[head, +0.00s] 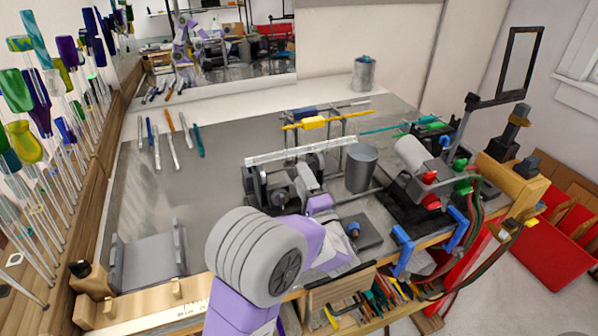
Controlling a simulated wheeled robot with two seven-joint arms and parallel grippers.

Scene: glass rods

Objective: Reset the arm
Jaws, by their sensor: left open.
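My left arm is purple and grey and comes up from the bottom centre of the head view, with a large round grey joint. My left gripper (338,248) is beyond that joint, partly hidden by it, above the front edge of the workbench (200,205). It is open, and I see nothing held in it. It appears near a small dark block with a blue knob (355,230), but I cannot tell whether they touch. My right gripper is not in view.
A roller stand (283,188) and a grey metal cup (361,167) stand beyond the gripper. A burner with red and green knobs (430,176) and blue clamps are to the right. Glass rods (40,150) line the left wall. The bench's left middle is mostly clear.

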